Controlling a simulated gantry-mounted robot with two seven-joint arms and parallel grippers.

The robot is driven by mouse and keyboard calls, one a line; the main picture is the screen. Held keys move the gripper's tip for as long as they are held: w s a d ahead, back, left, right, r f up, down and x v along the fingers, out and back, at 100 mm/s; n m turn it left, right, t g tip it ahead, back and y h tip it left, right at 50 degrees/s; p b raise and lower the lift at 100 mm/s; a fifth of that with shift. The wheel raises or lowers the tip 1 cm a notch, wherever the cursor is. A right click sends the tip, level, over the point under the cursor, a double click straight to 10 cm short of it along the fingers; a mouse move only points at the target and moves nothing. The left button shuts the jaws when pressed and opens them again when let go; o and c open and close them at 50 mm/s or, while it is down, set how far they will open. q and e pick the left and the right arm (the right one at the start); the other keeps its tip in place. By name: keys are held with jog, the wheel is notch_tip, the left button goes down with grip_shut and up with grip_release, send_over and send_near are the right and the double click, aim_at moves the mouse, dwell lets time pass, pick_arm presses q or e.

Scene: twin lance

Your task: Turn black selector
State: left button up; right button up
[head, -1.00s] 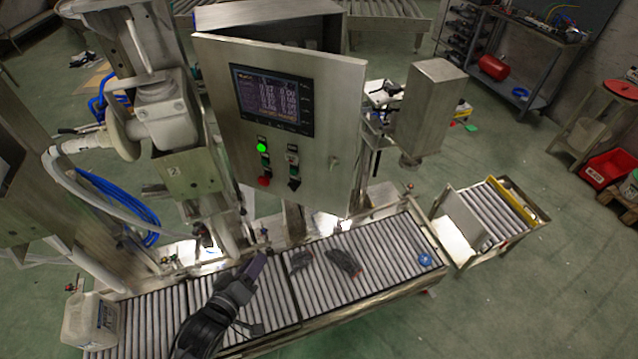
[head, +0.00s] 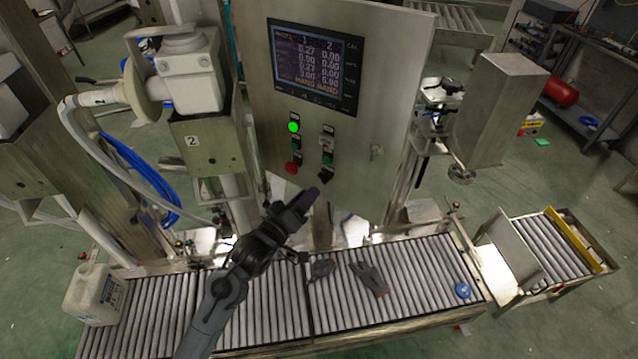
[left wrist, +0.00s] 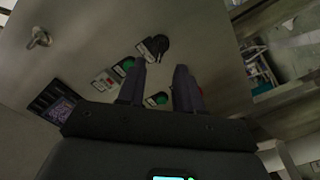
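The black selector (head: 326,175) is the lowest control in the right column on the door of the steel control cabinet (head: 395,100). It also shows in the left wrist view as a black knob (left wrist: 158,44), just beyond my fingertips. My left gripper (head: 312,196) is just below and left of the selector in the head view. In the left wrist view my left gripper (left wrist: 160,72) has its two fingers apart with nothing held between them, and the selector lies ahead of the gap. I cannot tell whether a finger touches it. My right gripper is not in view.
A red button (head: 291,168) and a lit green lamp (head: 293,127) sit left of the selector. Green buttons (left wrist: 124,66) are close to my fingers. The roller conveyor (head: 420,270) below carries dark gloves (head: 370,279) and a blue ring (head: 463,290). A jug (head: 95,294) stands left.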

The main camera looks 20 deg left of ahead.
aim_at(321, 180)
pick_arm(q)
jog(key=shift+x, duration=3.1)
grip_shut()
